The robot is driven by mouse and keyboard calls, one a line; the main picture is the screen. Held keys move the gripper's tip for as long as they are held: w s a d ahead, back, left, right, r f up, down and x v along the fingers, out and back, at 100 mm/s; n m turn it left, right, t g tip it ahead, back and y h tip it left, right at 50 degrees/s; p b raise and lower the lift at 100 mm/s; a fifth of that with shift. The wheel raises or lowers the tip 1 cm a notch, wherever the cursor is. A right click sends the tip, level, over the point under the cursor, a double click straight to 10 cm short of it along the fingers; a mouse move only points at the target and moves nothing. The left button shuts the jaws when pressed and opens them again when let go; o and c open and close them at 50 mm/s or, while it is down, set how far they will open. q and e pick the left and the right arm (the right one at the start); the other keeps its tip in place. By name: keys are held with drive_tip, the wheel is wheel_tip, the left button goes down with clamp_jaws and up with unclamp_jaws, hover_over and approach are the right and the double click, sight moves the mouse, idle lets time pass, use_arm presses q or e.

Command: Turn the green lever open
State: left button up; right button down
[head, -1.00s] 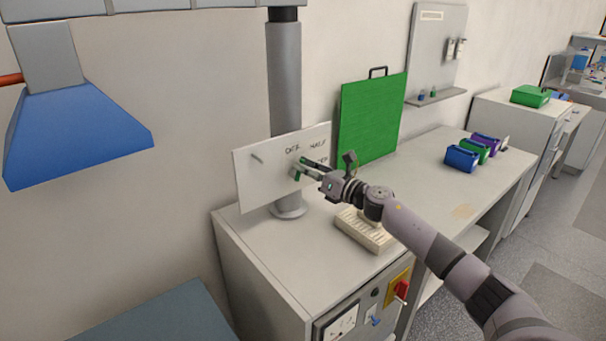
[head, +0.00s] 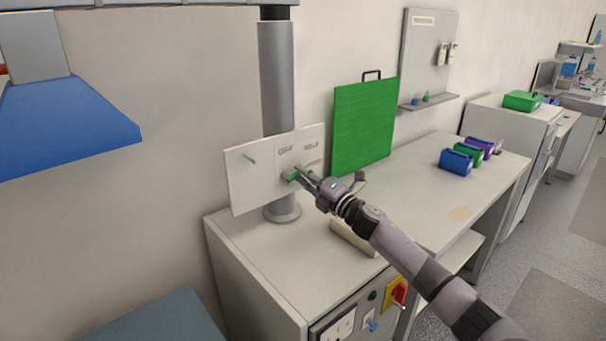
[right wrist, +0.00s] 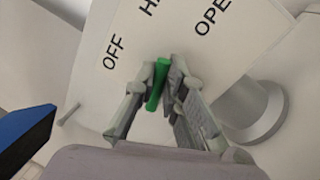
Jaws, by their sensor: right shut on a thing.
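The green lever (head: 291,177) sits on a white panel (head: 243,188) fixed by the grey pole. It also shows in the right wrist view (right wrist: 157,85), upright in that picture, below the printed words. OFF, part of HALF, and OPE can be read there. My right gripper (head: 298,174) reaches in from the right, and its two fingers (right wrist: 163,80) are on either side of the lever, shut on it. The fingers hide part of the lever in the head view. My left gripper is not in view.
The grey pole (head: 277,80) rises behind the panel. A peg (head: 249,158) sticks out at the panel's upper left. A green board (head: 363,125) stands to the right, and a blue hood (head: 65,125) hangs at the left. Small bins (head: 456,163) stand farther along the bench.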

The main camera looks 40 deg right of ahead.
drive_tip(key=shift+f+m+h, duration=0.25)
drive_tip(key=shift+f+m, duration=0.05)
drive_tip(key=shift+m, duration=0.8)
drive_tip(key=shift+f+m+h, duration=0.25)
drive_tip(key=shift+f+m, duration=0.05)
drive_tip(key=shift+m, duration=0.8)
drive_tip(key=c, duration=1.7)
unclamp_jaws()
drive_tip(key=shift+o, duration=0.2)
drive_tip(key=a+v, duration=0.1)
drive_tip(key=v, duration=1.1)
drive_tip(key=shift+d, duration=0.4)
drive_tip(key=shift+f, duration=0.1)
